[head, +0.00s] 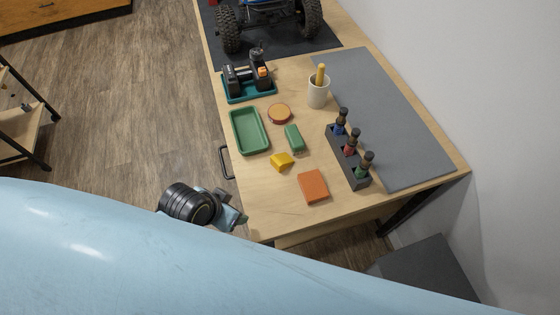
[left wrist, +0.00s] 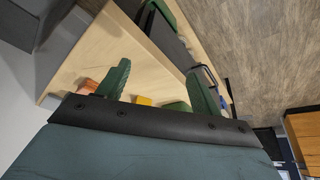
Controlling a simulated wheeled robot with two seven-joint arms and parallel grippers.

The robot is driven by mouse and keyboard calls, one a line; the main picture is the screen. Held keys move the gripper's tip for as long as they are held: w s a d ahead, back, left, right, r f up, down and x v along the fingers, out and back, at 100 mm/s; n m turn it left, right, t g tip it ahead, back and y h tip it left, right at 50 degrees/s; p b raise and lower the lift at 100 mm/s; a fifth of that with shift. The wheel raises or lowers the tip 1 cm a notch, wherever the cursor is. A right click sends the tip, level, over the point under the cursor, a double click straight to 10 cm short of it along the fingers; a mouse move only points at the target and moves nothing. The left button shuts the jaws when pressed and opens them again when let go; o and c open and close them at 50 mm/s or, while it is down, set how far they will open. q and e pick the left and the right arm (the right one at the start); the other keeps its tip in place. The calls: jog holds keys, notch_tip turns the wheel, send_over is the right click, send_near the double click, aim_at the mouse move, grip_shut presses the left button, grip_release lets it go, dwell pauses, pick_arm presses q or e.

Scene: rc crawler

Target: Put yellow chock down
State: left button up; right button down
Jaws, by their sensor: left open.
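The yellow chock (head: 282,161) lies on the wooden table, between the green block (head: 294,137) and the orange-red block (head: 313,186). My left gripper (head: 236,213) is at the table's near left edge, apart from the chock. In the left wrist view its two green fingers (left wrist: 158,70) are spread, with nothing held between them. The yellow chock also shows there (left wrist: 143,101), low between the fingers and partly hidden by the gripper body. My right gripper is not in view.
A green tray (head: 264,146) and a round orange-topped item (head: 279,114) lie near the chock. A dark rack (head: 346,170) of bottles, a white cup (head: 318,96) and a grey mat (head: 400,135) are to the right. Bare wood shows at the front left.

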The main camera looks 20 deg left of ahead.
aim_at(277, 160)
pick_arm(q)
jog(key=w+d+r+m+t+h, duration=0.25)
jog(key=w+r, duration=0.25)
jog(key=w, duration=0.6)
jog(key=shift+m+t+h, duration=0.35)
jog(key=shift+m+h, duration=0.1)
jog(key=shift+h, duration=0.1)
jog(key=x, duration=0.2)
jog(key=b+x, duration=0.1)
jog(key=x, duration=0.2)
jog(key=w+x, duration=0.1)
jog(key=x, duration=0.1)
jog(key=shift+w+a+b, duration=0.1)
jog(key=shift+a+b, duration=0.05)
jog(key=shift+b, duration=0.2)
jog(key=shift+b+x, duration=0.6)
jog(key=shift+x, duration=2.3)
jog(key=c, duration=1.2)
